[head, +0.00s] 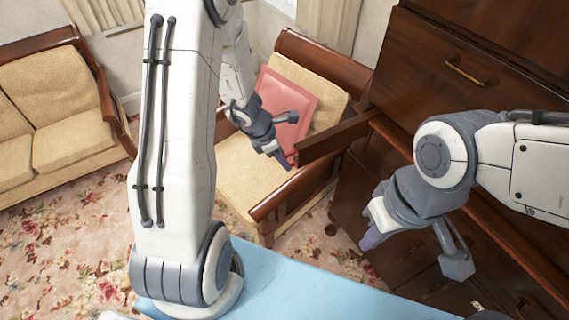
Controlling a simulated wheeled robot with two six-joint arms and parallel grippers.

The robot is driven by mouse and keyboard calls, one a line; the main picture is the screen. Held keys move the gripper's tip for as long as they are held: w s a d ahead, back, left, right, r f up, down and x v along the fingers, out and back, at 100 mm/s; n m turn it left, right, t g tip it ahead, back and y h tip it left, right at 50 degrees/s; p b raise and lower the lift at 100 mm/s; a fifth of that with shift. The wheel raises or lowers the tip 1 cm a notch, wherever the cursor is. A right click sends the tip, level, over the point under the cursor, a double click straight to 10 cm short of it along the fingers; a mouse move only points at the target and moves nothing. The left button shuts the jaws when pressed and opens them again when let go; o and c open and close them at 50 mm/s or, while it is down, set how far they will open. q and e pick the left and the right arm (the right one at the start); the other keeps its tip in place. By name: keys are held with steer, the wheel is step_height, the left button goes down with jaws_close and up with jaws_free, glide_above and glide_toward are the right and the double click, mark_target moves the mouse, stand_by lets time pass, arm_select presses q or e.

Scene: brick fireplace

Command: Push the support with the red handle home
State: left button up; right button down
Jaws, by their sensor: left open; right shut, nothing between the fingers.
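The support (335,140) is a dark wooden bar sticking out to the left from the dark wooden cabinet (420,65). A small red patch, which looks like its red handle (291,158), shows at its outer end, partly hidden by my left gripper. My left gripper (280,158) is open, right at that outer end; I cannot tell whether it touches. My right gripper (368,241) is shut and empty, in front of the cabinet's lower part, below and to the right of the support.
A wooden armchair (240,172) with cream cushions and a pink pillow (283,98) stands behind and below the support. A cream sofa (55,95) is at the left. Floral carpet (60,240) covers the floor. A light blue surface (300,290) lies in front.

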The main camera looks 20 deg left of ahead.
arm_select(q)
steer(key=shift+x, duration=0.85)
steer(key=shift+r, duration=0.1)
jaws_close()
steer(key=shift+w, duration=0.1)
stand_by(0.6)
